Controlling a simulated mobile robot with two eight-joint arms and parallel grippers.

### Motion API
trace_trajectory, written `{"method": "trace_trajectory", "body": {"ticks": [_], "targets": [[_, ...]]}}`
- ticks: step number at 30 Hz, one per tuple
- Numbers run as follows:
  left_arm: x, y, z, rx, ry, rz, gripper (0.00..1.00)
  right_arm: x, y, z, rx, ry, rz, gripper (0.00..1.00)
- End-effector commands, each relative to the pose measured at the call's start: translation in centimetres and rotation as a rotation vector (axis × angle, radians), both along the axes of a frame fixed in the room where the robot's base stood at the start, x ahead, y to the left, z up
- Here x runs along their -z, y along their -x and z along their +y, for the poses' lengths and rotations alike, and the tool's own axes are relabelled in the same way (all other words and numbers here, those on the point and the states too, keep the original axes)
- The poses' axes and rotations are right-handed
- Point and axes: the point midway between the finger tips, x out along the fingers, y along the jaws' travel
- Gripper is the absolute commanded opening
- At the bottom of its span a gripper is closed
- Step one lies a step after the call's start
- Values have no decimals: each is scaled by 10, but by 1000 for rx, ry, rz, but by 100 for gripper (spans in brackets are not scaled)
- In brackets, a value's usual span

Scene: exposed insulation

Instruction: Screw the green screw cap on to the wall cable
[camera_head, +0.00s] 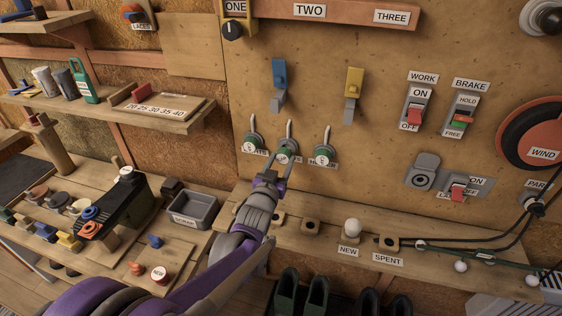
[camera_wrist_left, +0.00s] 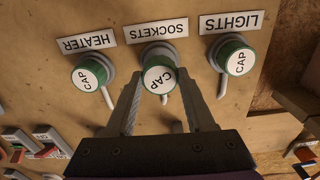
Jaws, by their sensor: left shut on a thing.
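Three green caps with white "CAP" tops sit on the wall in a row, each on a round grey mount with a thin grey cable stub running upward. The middle cap (camera_head: 285,147), by the SOCKETS label, also shows in the left wrist view (camera_wrist_left: 158,78). The left cap (camera_head: 250,144) is by the LIGHTS label (camera_wrist_left: 231,22). The right cap (camera_head: 324,154) is by the HEATER label (camera_wrist_left: 86,42). My left gripper (camera_head: 276,163) reaches up to the middle cap. Its fingers (camera_wrist_left: 161,85) are shut on either side of that cap. My right gripper is out of view.
Blue (camera_head: 279,75) and yellow (camera_head: 353,82) switch levers stand above the caps. WORK and BRAKE switches (camera_head: 460,120) are to the right. A wooden ledge (camera_head: 440,252) with a white bulb (camera_head: 352,228) runs below. A grey tray (camera_head: 193,209) lies left of my arm.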

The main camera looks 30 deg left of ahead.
Motion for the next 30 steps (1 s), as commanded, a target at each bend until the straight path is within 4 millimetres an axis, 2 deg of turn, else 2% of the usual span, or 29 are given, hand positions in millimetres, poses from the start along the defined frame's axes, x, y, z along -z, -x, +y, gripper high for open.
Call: {"method": "trace_trajectory", "body": {"ticks": [14,30], "targets": [[0,-1,0,0,0,0,0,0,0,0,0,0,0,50],[0,-14,3,0,0,0,0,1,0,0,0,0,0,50]]}}
